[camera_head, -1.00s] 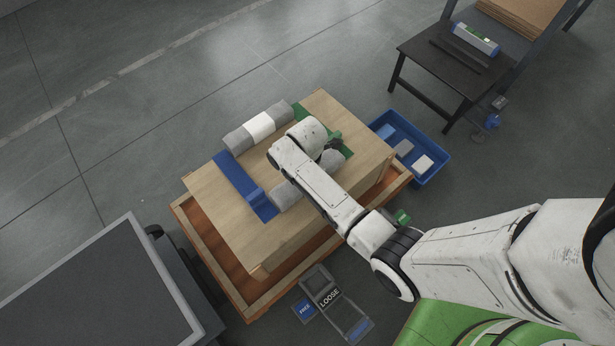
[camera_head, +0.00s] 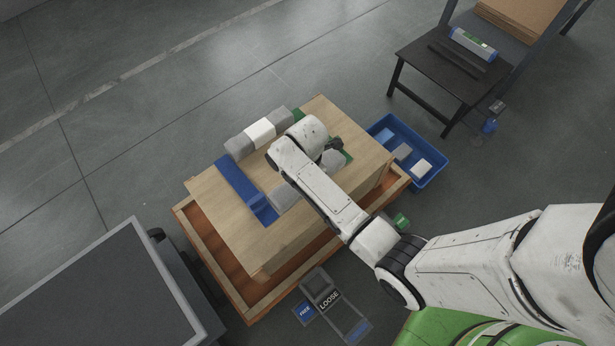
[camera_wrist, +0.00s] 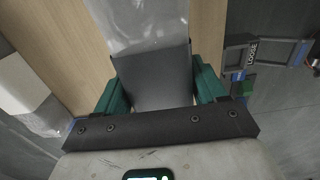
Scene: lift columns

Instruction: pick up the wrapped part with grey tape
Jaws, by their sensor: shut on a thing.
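A wrapped part (camera_wrist: 140,25) in clear, glossy film with a dark grey band lies between the green fingers of my gripper (camera_wrist: 160,92) in the wrist view. My gripper is shut on it at the grey band. In the head view, my arm hides the middle of this part; its grey ends (camera_head: 285,198) show on either side. I cannot tell whether it is clear of the wood below. A second wrapped part (camera_head: 238,147) with a white band lies on the wooden crate top to the left; its white band also shows in the wrist view (camera_wrist: 22,85).
The wooden crate (camera_head: 215,200) stands in an orange-brown tray (camera_head: 190,230). A blue bin (camera_head: 436,168) with small blocks stands to the right. A black table (camera_head: 425,65) is at upper right, a grey-framed panel (camera_head: 100,290) at lower left.

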